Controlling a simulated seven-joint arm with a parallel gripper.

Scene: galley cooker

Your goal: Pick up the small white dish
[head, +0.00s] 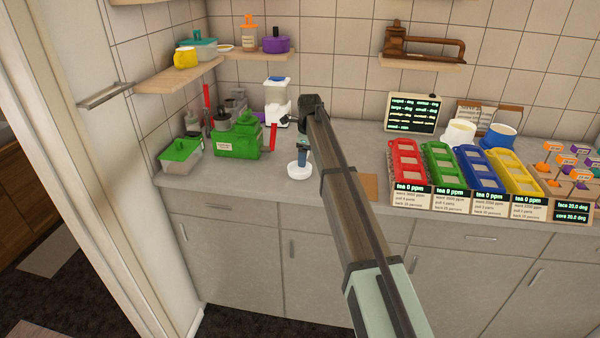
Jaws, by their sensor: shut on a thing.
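The small white dish (298,171) is on or just above the grey counter, left of the middle in the head view. My gripper (302,160) points down at it from above, and its fingertips meet the dish's upper side. The gripper is shut on the dish. The fingers are small and partly merge with the dish in this view. I cannot tell whether the dish touches the counter.
A white appliance (278,105) stands behind. Red, green, blue and yellow racks (407,163) fill the right side. A brown board (365,186) lies between.

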